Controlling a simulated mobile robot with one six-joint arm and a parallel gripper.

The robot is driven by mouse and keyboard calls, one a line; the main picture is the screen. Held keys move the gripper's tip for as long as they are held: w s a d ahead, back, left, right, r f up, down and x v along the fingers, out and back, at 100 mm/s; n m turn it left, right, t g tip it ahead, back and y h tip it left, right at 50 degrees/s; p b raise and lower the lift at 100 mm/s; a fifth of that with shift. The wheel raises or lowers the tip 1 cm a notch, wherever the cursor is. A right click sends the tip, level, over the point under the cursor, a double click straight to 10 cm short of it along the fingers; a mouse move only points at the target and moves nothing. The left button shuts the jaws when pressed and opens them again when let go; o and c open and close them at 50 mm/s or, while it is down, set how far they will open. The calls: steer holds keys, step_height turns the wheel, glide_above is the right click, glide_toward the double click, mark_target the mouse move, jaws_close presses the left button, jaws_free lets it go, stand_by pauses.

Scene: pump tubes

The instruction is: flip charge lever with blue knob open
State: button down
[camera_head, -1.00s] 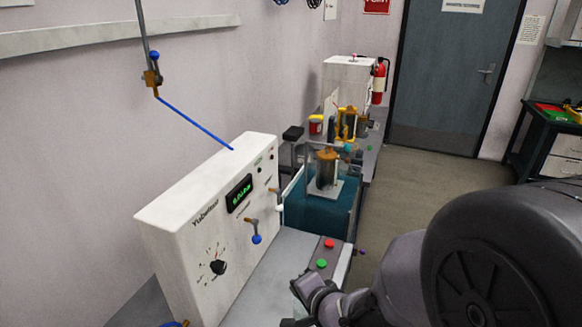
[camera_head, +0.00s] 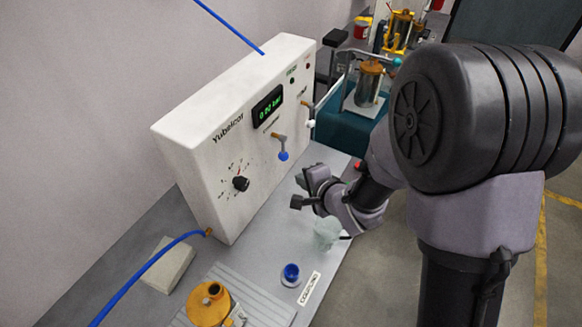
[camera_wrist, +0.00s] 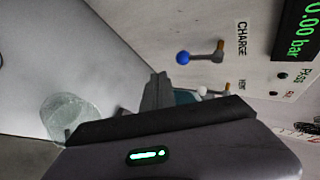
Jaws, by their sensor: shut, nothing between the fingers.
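The charge lever with a blue knob (camera_head: 283,155) is on the front of the white control box (camera_head: 205,165). Its brass pivot is at the top and the knob hangs down. In the wrist view the blue knob (camera_wrist: 183,58) lies beside the "CHARGE" label, at the left end of its grey lever. My gripper (camera_head: 302,190) is to the right of and below the knob, apart from it, with nothing in it. In the wrist view a dark finger (camera_wrist: 157,92) shows below the knob, also apart from it.
A second lever with a white knob (camera_head: 310,123) is right of the charge lever. A clear cup (camera_head: 327,232) stands on the bench below my gripper. A blue cap (camera_head: 291,273) and a brass cylinder (camera_head: 208,302) are at the front. A blue hose (camera_head: 150,265) joins the box.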

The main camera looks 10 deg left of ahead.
mark_target(283, 149)
steer(key=w+a+f+b, duration=0.1)
steer(key=w+a, duration=0.3)
steer(key=w, duration=0.2)
steer(key=shift+a+f, duration=0.15)
steer(key=shift+f, duration=0.2)
